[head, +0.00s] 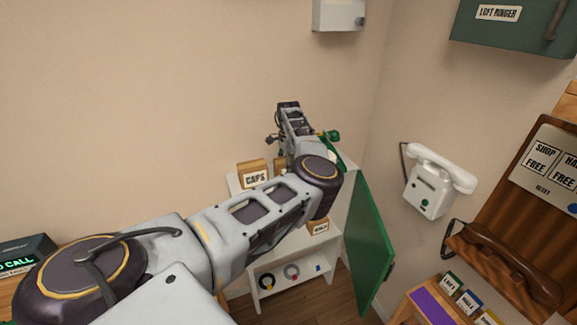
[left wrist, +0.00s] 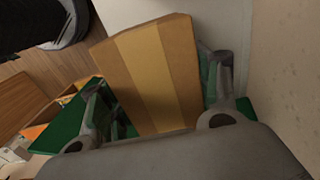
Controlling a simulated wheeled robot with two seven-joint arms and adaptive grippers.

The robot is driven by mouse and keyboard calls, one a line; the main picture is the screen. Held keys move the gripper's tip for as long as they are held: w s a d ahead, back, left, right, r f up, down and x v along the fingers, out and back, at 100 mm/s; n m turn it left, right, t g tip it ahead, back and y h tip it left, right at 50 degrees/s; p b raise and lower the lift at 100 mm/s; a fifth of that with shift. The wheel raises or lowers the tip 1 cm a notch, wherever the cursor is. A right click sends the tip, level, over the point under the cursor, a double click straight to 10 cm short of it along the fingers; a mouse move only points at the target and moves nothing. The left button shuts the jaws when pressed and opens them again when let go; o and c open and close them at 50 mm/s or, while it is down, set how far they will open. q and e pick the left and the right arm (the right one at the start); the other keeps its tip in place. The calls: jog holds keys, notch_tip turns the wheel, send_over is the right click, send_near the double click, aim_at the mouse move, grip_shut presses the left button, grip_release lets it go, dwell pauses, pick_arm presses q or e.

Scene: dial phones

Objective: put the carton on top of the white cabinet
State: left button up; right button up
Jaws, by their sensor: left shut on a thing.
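The carton (left wrist: 160,75), brown with a yellow tape band, is between the fingers of my left gripper (left wrist: 158,95) in the left wrist view. The gripper is shut on it. A white surface lies just beyond the carton there. In the head view my left arm reaches across the white cabinet (head: 234,184) in the corner, covering much of its top. The fingertips are mostly hidden there, and I cannot tell whether the carton touches the cabinet. My right gripper is not in view.
A box labelled CAPS (head: 254,175) stands on the cabinet top. The green door (head: 370,240) hangs open at the right. Rolls of tape lie on the low shelf. A white wall phone (head: 428,185) and a brown handset (head: 510,262) are further right.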

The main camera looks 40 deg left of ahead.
pick_arm(q)
jog(key=shift+f, duration=0.1)
jog(key=o, duration=1.2)
jog(key=shift+o, duration=0.2)
jog(key=shift+r+b, duration=1.1)
jog(key=shift+r, duration=5)
